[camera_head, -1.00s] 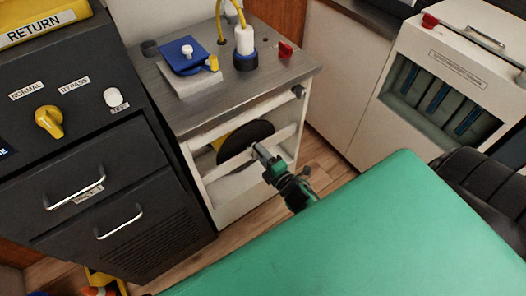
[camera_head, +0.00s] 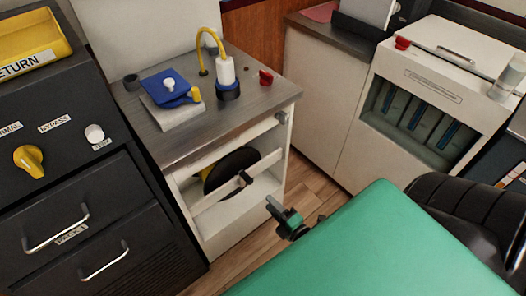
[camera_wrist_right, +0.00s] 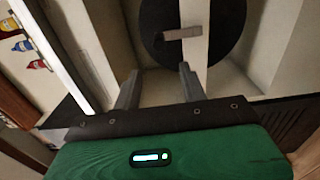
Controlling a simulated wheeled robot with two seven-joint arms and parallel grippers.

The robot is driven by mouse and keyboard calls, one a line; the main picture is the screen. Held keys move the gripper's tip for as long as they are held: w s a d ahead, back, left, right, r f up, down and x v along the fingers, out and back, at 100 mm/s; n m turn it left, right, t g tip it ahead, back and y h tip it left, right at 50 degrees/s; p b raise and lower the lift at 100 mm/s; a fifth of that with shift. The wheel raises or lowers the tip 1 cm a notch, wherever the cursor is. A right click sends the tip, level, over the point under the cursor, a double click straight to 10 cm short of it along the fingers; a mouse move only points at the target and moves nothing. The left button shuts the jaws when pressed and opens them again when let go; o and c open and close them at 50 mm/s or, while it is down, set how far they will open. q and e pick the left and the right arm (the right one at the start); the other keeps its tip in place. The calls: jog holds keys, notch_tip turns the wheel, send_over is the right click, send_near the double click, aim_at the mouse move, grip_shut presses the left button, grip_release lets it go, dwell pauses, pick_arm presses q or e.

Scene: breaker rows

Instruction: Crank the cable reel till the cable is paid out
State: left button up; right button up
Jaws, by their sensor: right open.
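The cable reel is a black disc (camera_head: 217,180) with some yellow behind it, inside the open front of the white cabinet. A light bar crosses in front of the reel. A small crank handle (camera_head: 243,179) sticks out there; the right wrist view also shows the handle (camera_wrist_right: 182,33) against the dark disc (camera_wrist_right: 230,35). My right gripper (camera_head: 273,204) is open and empty, below and to the right of the crank, apart from it. In the right wrist view its spread fingers (camera_wrist_right: 158,80) point toward the bar and reel. My left gripper is out of view.
The cabinet top (camera_head: 190,125) carries a blue hinged part (camera_head: 168,84) and a yellow cable in a white plug (camera_head: 226,72). A black drawer unit (camera_head: 100,215) stands at left, a white battery cabinet (camera_head: 440,80) at right. Wooden floor (camera_head: 310,190) shows between them.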

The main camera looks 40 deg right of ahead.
jog(key=shift+s+d, duration=0.1)
jog(key=shift+s, duration=0.95)
jog(key=shift+f, duration=0.1)
